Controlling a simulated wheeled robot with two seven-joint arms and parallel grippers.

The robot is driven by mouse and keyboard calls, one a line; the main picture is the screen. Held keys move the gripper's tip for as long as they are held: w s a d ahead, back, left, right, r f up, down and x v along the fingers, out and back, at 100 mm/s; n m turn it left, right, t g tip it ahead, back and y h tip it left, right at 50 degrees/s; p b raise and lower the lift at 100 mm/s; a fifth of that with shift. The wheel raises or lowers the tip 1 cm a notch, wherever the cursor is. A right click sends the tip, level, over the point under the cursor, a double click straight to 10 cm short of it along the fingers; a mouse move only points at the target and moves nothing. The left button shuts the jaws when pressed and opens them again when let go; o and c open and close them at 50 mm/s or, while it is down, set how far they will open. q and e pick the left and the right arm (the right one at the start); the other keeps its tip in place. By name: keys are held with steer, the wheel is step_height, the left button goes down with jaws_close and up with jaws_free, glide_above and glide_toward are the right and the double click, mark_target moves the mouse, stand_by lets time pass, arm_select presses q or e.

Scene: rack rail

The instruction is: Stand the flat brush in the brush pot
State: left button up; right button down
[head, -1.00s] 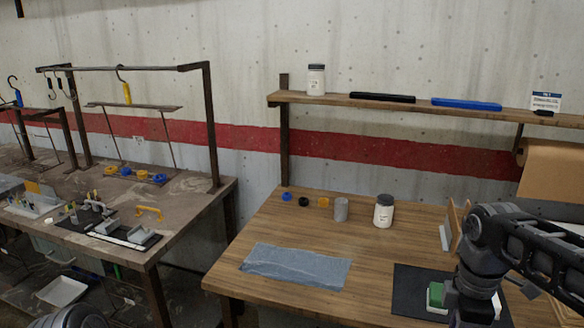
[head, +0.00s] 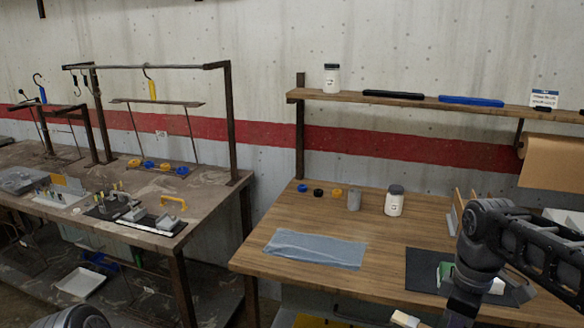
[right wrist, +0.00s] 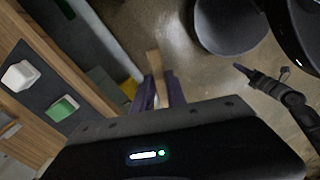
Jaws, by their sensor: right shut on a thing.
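In the right wrist view my right gripper (right wrist: 160,92) is shut on a flat, pale wooden piece, the flat brush (right wrist: 154,64), which sticks out beyond the fingers over the floor. A pale piece (head: 405,318) at the bottom edge of the head view may be the brush's end.
Beside the pot are a dark-lidded white jar (head: 395,201) and small blue, black and orange caps. A blue-grey cloth (head: 315,249) lies in front. A dark mat (head: 425,270) with a green block (head: 446,271) lies at right. A shelf (head: 420,101) hangs above the table.

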mark_target(404, 323)
steer(key=shift+w+a+m, duration=0.15)
steer(key=shift+w+m, duration=0.25)
steer(key=shift+m, duration=0.3)
steer(key=w+a+f+m, duration=0.3)
steer(key=w+m, duration=0.1)
steer(key=m, duration=0.1)
steer(key=w+a+f+m, duration=0.2)
steer(key=w+m, duration=0.1)
steer(key=shift+a+f, duration=0.35)
steer(key=a+f, duration=0.5)
steer(key=f, duration=0.2)
steer(key=shift+w+m, duration=0.4)
steer(key=shift+w, duration=0.05)
steer(key=a, duration=1.2)
steer(key=shift+a, duration=0.35)
steer(key=shift+r, duration=0.1)
